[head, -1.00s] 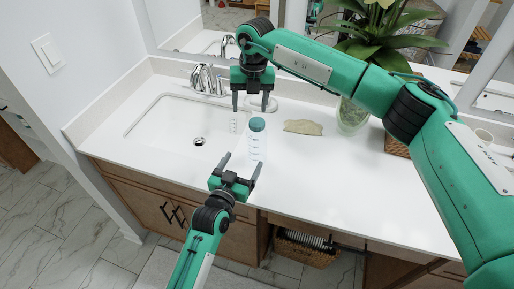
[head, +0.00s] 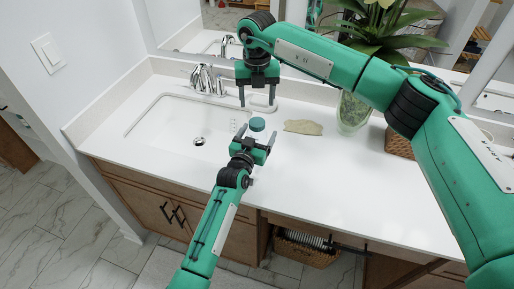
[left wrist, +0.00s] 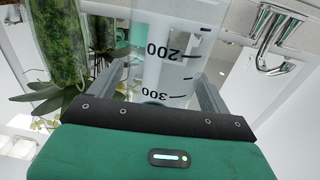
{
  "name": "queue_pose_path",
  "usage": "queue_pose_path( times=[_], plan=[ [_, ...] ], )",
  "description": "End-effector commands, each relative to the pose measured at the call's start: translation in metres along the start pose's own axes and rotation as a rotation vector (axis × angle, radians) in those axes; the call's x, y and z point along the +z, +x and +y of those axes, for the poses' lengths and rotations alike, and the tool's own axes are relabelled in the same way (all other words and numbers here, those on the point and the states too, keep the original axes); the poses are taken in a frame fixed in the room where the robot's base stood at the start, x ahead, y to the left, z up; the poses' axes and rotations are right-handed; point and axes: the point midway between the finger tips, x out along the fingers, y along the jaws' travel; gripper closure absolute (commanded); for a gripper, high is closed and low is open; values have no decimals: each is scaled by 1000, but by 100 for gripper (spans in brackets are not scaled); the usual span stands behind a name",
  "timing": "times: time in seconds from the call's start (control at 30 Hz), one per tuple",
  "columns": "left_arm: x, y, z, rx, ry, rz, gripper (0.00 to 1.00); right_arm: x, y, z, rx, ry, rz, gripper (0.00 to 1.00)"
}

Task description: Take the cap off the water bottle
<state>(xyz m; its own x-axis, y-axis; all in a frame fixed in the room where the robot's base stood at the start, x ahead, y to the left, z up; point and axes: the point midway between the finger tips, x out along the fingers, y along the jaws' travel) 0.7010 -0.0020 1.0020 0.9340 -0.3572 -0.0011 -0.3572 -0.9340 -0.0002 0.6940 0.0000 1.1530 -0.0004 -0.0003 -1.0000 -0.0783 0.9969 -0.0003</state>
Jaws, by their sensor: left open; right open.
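The water bottle is a clear bottle with graduation marks, and its teal cap (head: 257,124) shows in the head view, on top of the bottle. Most of its body is hidden behind my left gripper (head: 257,136). In the left wrist view the marked bottle body (left wrist: 172,62) stands between the two open fingers; whether they touch it I cannot tell. My right gripper (head: 257,104) points down, open and empty, above and a little behind the cap.
The sink basin (head: 165,128) with its faucet (head: 205,80) lies to the left. A beige flat object (head: 303,127) and a glass vase (head: 352,114) with a plant stand right of the bottle. The front right of the counter (head: 340,190) is clear.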

Motion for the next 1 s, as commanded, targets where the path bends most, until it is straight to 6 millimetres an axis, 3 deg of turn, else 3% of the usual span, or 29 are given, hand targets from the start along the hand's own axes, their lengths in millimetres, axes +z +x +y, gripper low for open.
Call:
queue_pose_path(
  times=[0.13,0.47,0.8,0.87,1.0],
  plan=[
    [-1,9,0,0,-1,1,19,0,0,0,0,0,0,38],
    [0,11,0,0,-1,0,21,0,0,0,0,0,0,38],
    [0,10,0,0,0,0,86,0,0,0,0,0,0,38],
    [0,10,0,0,0,0,100,0,0,0,0,1,0,47],
    [0,10,0,0,0,0,100,0,0,0,0,48,0,47]
  ],
)
